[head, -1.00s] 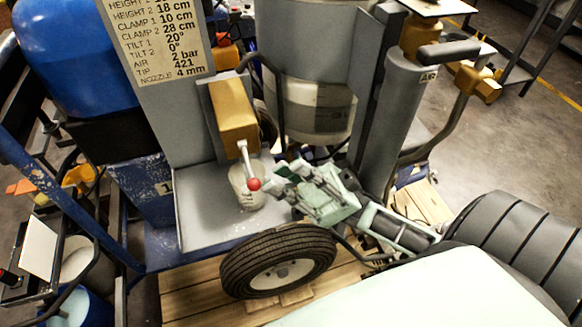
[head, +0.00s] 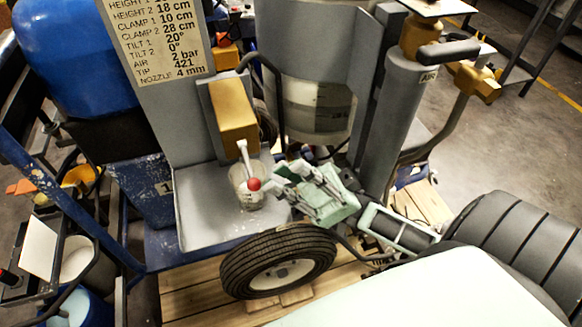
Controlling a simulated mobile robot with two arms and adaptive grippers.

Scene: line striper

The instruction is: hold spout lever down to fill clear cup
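The spout lever is a pale rod (head: 245,158) with a red ball knob (head: 254,184) at its lower end. It hangs from the yellow spout block (head: 233,113). The clear cup (head: 248,199) stands on the grey metal tray (head: 202,222) under the spout, partly behind the knob. Whether there is liquid in it is hard to tell. My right gripper (head: 281,182) is just right of the red knob and cup, with its fingers pointing left towards them. Its fingers appear apart, with nothing seen between them. My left gripper is not in view.
A black tyre (head: 278,262) is close below the tray. A grey tank (head: 308,110) and a grey post (head: 390,130) stand behind and right of my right gripper. A label panel (head: 155,38) rises at the upper left, beside a blue drum (head: 75,55).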

